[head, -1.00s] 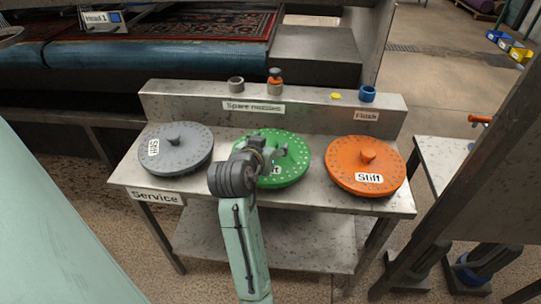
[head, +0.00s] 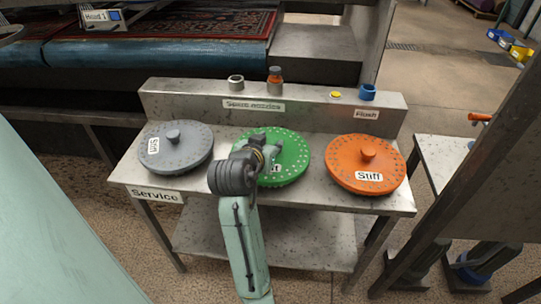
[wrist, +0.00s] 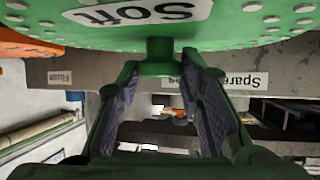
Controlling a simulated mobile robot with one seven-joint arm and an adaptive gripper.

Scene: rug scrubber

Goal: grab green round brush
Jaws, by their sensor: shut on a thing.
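The green round brush (head: 291,160) is a flat disc with pale dots around its face, in the middle of the steel service table. My gripper (head: 266,146) is over it and covers part of its face and label. In the wrist view the brush (wrist: 235,30) fills the top of the picture with its "Soft" label upside down. Its short central knob (wrist: 160,52) sits between the tips of my gripper (wrist: 160,65), which is shut on it. I cannot tell whether the brush is clear of the table.
A grey brush (head: 175,155) lies to the left and an orange "Stiff" brush (head: 350,170) to the right on the steel table (head: 225,192). A dark post (head: 470,150) stands at right.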

